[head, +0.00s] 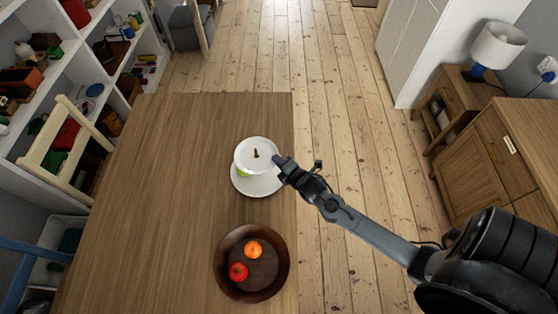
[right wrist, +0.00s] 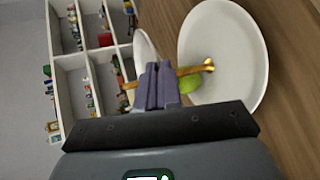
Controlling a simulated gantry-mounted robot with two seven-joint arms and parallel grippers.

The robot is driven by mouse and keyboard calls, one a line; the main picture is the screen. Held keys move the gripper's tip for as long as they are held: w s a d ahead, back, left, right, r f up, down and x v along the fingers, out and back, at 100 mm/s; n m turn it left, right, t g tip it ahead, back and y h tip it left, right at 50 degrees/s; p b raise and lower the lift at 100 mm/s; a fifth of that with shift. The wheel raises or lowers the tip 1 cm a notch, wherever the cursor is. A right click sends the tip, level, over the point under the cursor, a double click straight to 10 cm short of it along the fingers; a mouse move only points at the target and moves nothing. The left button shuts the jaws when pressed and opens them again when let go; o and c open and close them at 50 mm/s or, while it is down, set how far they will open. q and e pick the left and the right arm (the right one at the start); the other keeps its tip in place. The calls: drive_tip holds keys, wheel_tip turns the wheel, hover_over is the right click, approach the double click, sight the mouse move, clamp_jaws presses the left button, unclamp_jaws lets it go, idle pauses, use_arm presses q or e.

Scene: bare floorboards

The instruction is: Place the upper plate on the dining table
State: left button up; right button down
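Two white plates are stacked as tiers on the dining table (head: 150,190). The upper plate (head: 246,158) is above the lower plate (head: 257,188), with a gap between them. A small brown knob shows at its middle. In the right wrist view the lower plate (right wrist: 225,50) is large, and the upper plate (right wrist: 142,46) is at a steep angle, partly behind my fingers. A gold rod (right wrist: 190,70) runs between them. My right gripper (head: 280,161) is at the upper plate's right rim. Its fingers (right wrist: 158,86) are close together, seemingly on that rim; the contact is hidden. My left gripper is out of view.
A green object (right wrist: 190,85) lies between the plates. A dark brown bowl (head: 223,268) with an orange fruit (head: 253,250) and a red fruit (head: 238,271) stands nearer on the table. The table's left part is clear. A white shelf (head: 75,50) stands at left.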

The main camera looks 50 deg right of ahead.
drive_tip(key=c, duration=1.3)
unclamp_jaws()
drive_tip(key=shift+f, duration=0.1)
drive_tip(key=s+a+r+m+g+y, duration=0.1)
drive_tip(key=s+a+r+m+g, duration=0.1)
drive_tip(key=s+a+m, duration=0.3)
drive_tip(key=s+a+r+m+g+y, duration=0.1)
drive_tip(key=s+a+r+m+g, duration=0.2)
drive_tip(key=s, duration=0.6)
drive_tip(key=s+a+r+m+g, duration=0.2)
drive_tip(key=s+a+m+g, duration=0.2)
drive_tip(key=s+a+m, duration=0.2)
drive_tip(key=shift+s+a+r+m+g+y, duration=0.15)
drive_tip(key=shift+s+a+m+y, duration=0.05)
drive_tip(key=shift+s+m, duration=0.3)
drive_tip(key=shift+s+a+r+m+g+y, duration=0.2)
drive_tip(key=shift+s+m, duration=0.2)
drive_tip(key=shift+s, duration=0.15)
